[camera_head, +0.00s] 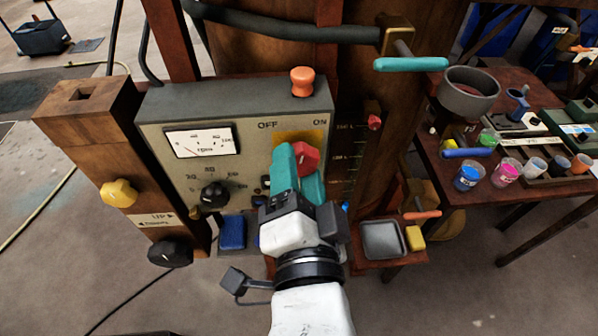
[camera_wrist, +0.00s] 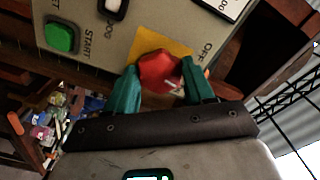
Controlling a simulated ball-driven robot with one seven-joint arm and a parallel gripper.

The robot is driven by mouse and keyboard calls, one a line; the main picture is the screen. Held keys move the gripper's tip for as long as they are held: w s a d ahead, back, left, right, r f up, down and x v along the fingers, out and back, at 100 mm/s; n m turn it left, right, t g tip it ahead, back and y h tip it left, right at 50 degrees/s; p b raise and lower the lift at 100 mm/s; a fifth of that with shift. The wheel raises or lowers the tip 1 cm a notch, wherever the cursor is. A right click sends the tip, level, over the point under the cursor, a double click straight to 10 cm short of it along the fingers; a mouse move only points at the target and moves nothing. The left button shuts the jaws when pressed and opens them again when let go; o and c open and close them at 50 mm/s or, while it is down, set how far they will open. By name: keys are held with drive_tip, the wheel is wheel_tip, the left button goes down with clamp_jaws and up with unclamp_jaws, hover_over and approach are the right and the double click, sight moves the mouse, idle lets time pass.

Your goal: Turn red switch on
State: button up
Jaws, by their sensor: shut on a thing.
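The red switch (camera_head: 306,157) is a faceted red knob on a yellow plate, on the front of a grey control panel (camera_head: 260,142). "OFF" and "ON" are printed above it, ON on the right. In the wrist view the red switch (camera_wrist: 160,72) sits between the two teal fingers, with the "OFF" label to its right. My gripper (camera_head: 297,170) is shut on the red switch; in the wrist view my gripper (camera_wrist: 160,84) has one finger on each side of it. The fingers hide part of the switch in the head view.
The panel also carries a gauge (camera_head: 200,140), a black dial (camera_head: 214,195) and an orange knob (camera_head: 302,81) on top. A green START button (camera_wrist: 61,37) shows in the wrist view. A table (camera_head: 470,190) with several cups stands right. A teal-handled lever (camera_head: 410,64) juts out above.

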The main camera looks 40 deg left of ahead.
drive_tip(key=m, duration=0.7)
drive_tip(key=shift+r, duration=0.1)
idle(0.5)
drive_tip(key=o, duration=1)
drive_tip(key=shift+o, duration=0.2)
drive_tip(key=shift+d, duration=0.1)
drive_tip(key=p+v, duration=0.2)
drive_tip(key=v, duration=0.8)
drive_tip(key=shift+s+d, duration=0.15)
drive_tip(key=shift+s, duration=0.1)
